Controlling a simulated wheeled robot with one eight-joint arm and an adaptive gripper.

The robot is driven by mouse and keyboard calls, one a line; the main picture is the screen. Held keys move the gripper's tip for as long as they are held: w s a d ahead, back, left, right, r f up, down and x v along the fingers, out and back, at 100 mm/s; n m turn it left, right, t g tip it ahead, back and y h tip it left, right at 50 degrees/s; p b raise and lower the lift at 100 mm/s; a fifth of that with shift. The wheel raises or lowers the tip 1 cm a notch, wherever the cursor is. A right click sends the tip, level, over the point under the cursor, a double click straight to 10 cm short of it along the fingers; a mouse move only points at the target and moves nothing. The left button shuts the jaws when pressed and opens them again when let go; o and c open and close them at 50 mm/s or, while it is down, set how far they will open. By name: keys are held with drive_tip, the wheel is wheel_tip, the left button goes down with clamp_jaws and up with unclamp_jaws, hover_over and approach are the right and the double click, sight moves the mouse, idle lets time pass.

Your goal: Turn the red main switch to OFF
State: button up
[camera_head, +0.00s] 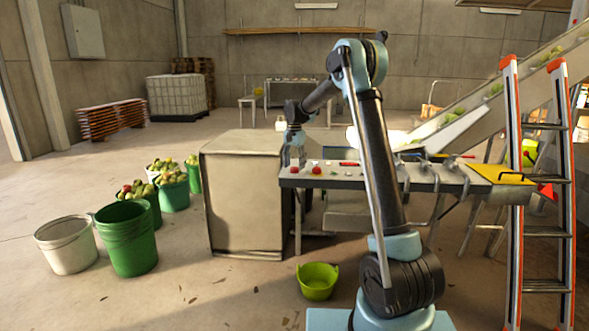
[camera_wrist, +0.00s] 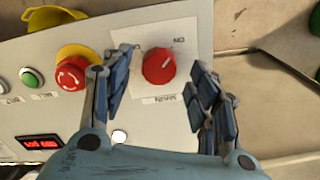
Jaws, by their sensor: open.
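The red main switch (camera_wrist: 158,67) is a round red knob on a pale plate (camera_wrist: 192,30) in the wrist view. The plate's lettering appears upside down, with ON above right of the knob and MAIN below it. A pale mark on the knob slants up to the right, toward ON. My gripper (camera_wrist: 160,72) is open, with one finger left of the knob and the other to its right. I cannot tell whether either finger touches it. In the head view my gripper (camera_head: 296,156) is small beside the table; the switch cannot be made out there for certain.
Left of the switch are a red mushroom button (camera_wrist: 72,74) on a yellow ring, a green button (camera_wrist: 30,78) and a lit red display (camera_wrist: 40,142). A large beige box (camera_head: 245,205) stands left of the table (camera_head: 340,181). A ladder (camera_head: 514,200) stands at right.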

drive_tip(key=shift+f, duration=0.75)
drive_tip(key=shift+c, duration=0.3)
drive_tip(key=c, duration=1)
